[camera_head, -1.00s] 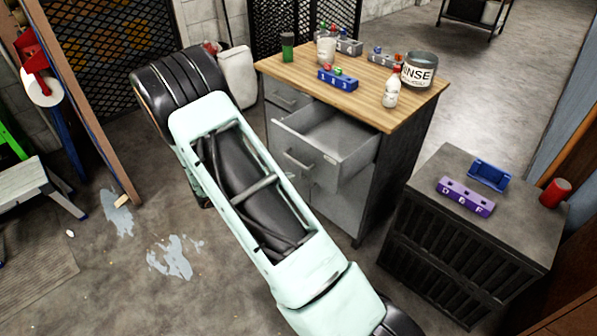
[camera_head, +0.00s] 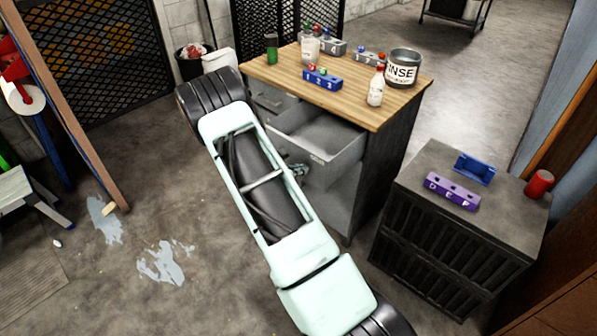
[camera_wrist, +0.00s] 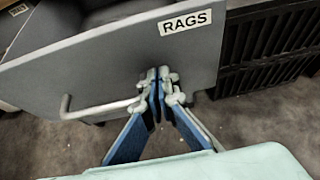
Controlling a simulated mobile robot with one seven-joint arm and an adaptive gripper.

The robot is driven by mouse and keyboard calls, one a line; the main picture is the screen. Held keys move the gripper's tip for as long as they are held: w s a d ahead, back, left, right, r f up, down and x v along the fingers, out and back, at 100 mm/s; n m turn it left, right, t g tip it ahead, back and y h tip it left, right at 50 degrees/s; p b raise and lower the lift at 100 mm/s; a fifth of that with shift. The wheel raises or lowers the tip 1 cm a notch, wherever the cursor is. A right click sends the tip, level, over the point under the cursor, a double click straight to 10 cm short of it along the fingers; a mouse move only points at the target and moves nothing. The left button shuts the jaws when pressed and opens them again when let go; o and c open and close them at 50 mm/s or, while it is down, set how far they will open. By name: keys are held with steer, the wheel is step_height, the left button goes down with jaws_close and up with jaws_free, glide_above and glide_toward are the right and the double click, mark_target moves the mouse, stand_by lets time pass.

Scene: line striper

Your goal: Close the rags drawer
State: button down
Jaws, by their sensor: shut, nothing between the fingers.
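The rags drawer (camera_head: 318,140) is a grey metal drawer pulled out of the wooden-topped cabinet, and its visible inside looks empty. In the wrist view its front (camera_wrist: 110,65) fills the upper left, with a "RAGS" label (camera_wrist: 185,21) near the top and a bar handle (camera_wrist: 95,108) at lower left. My gripper (camera_wrist: 160,78) is shut and empty, with its tips at the lower part of the drawer front, right of the handle. I cannot tell whether they touch it. In the head view my arm covers part of the front, and the gripper shows only slightly.
The cabinet top (camera_head: 285,75) holds a blue block (camera_head: 322,79), a rinse tub (camera_head: 402,68), a white bottle (camera_head: 376,88) and other small items. A dark slatted crate (camera_head: 440,235) stands at right with a purple block (camera_head: 452,190). Open floor lies at left.

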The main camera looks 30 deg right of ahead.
steer(key=shift+d, duration=0.1)
steer(key=w+d+b, duration=0.2)
steer(key=d, duration=0.5)
steer(key=w+d+b, duration=0.2)
steer(key=w+d, duration=0.1)
steer(key=d, duration=0.5)
steer(key=w+d+b, duration=0.2)
steer(key=w+d, duration=0.1)
steer(key=d, duration=0.4)
steer(key=shift+d, duration=0.2)
steer(key=shift+w+d, duration=0.2)
steer(key=shift+d, duration=0.05)
steer(key=shift+d+r, duration=0.1)
steer(key=shift+r, duration=0.15)
steer(key=shift+d+r, duration=0.1)
